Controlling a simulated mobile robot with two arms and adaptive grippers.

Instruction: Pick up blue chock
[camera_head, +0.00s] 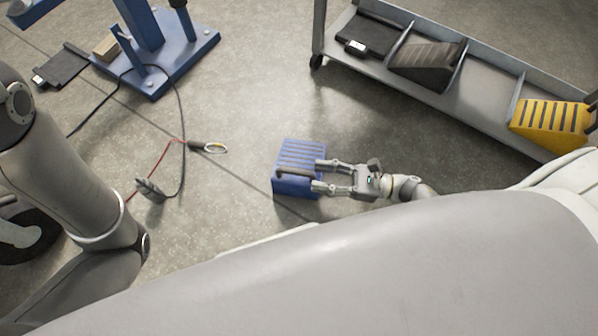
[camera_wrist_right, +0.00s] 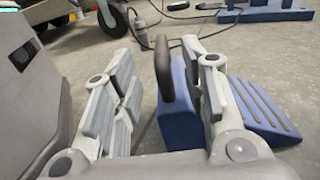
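The blue chock (camera_head: 303,152) sits on the concrete floor near the middle of the head view, with a ribbed slope and a dark handle (camera_head: 293,174). My right gripper (camera_head: 317,175) is at the chock's right side, open, its fingertips reaching over it at either side of the handle's end. In the right wrist view the dark handle (camera_wrist_right: 163,70) stands between the two open fingers, nearer the right one, with no visible grip on it. The right finger hides part of the blue chock (camera_wrist_right: 255,105). My left gripper is out of view.
A grey cart (camera_head: 490,85) at upper right carries a dark chock (camera_head: 428,62) and a yellow chock (camera_head: 550,122) in compartments. A blue stand (camera_head: 165,50) is at upper left. Cables with a plug (camera_head: 205,147) lie on the floor left of the chock.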

